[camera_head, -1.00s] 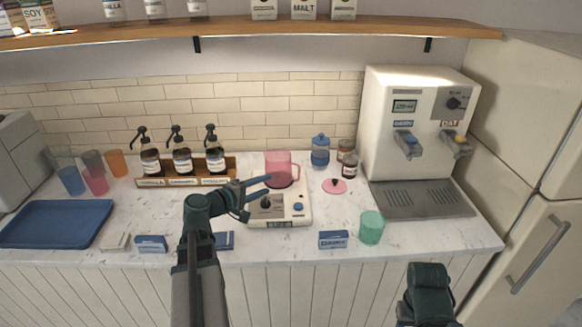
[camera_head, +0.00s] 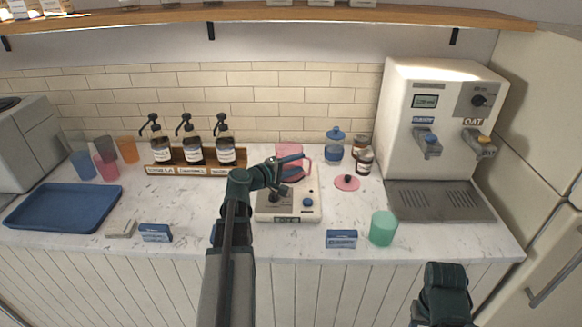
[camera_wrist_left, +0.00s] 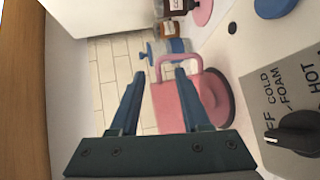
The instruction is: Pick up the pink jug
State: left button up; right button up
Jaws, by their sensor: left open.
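The pink jug (camera_head: 289,150) stands upright at the back of the white blender-like base (camera_head: 268,206) with a dial and a blue button. My left gripper (camera_head: 298,169) is in front of it, partly covering it. In the left wrist view the jug (camera_wrist_left: 176,108) lies just beyond the open fingers (camera_wrist_left: 160,75), its handle (camera_wrist_left: 182,60) near the fingertips. One finger overlaps the handle in the picture; I cannot tell whether it touches. Nothing is held. On the right only a dark part of my right arm shows; its fingers are out of view.
A rack of pump bottles (camera_head: 192,168) stands left of the jug. A blue-lidded jar (camera_head: 334,146) and a pink lid (camera_head: 346,183) are to its right. A green cup (camera_head: 383,228) and a small blue box (camera_head: 341,239) sit near the front edge. The milk dispenser (camera_head: 440,120) is farther right.

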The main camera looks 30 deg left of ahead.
aim_at(306, 158)
pick_arm(q)
jog(key=shift+w, duration=0.25)
jog(key=x, duration=0.3)
jog(key=b+x, duration=0.1)
jog(key=x, duration=0.1)
jog(key=shift+w+a, duration=0.2)
jog(key=shift+a, duration=0.15)
jog(key=shift+s+r, duration=0.1)
grip_shut()
dwell(1.0)
